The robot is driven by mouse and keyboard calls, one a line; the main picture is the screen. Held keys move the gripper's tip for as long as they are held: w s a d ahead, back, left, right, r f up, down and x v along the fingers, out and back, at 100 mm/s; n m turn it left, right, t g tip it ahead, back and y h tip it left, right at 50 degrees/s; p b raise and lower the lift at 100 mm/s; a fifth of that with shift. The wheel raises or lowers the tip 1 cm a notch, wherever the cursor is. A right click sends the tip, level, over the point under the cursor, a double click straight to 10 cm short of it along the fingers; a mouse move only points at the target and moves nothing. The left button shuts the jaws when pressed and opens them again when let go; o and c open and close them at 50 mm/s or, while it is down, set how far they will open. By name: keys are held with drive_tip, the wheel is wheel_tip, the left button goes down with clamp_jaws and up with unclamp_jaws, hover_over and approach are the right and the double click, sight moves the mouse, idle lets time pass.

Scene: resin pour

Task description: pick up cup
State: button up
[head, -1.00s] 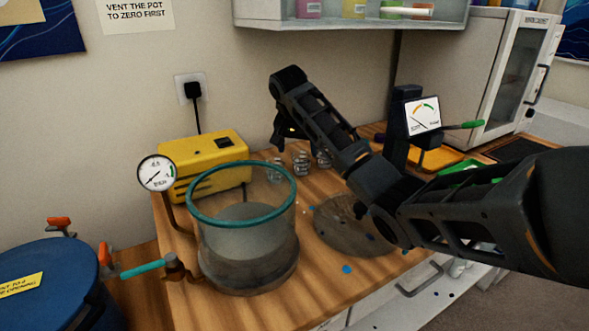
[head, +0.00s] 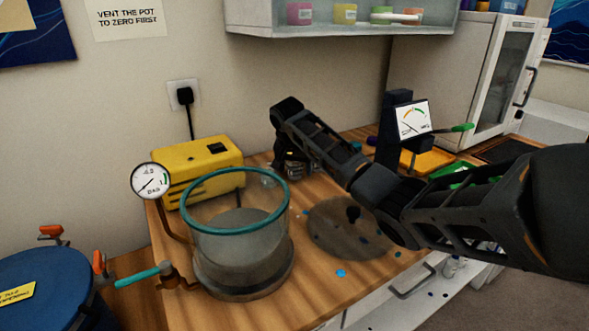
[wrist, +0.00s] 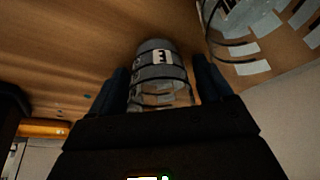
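A clear cup with dark ring lines and a white label (wrist: 160,72) sits between the two fingers of my gripper (wrist: 162,88) in the wrist view. The fingers stand on either side of it with narrow gaps visible, so the gripper looks open around it. In the head view my gripper (head: 284,158) is low at the back of the wooden bench, beside the yellow pump, and a cup (head: 295,169) shows partly behind it. Another clear marked cup (wrist: 250,30) is close by at the upper right of the wrist view.
The glass pot with a teal rim (head: 240,245) stands in front, with a gauge (head: 151,181) at its left. The yellow pump (head: 200,165) is behind it. A round stained disc (head: 345,230) lies right of the pot under my arm. A dial stand (head: 412,120) is further right.

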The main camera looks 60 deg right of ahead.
drive_tip(key=c, duration=0.8)
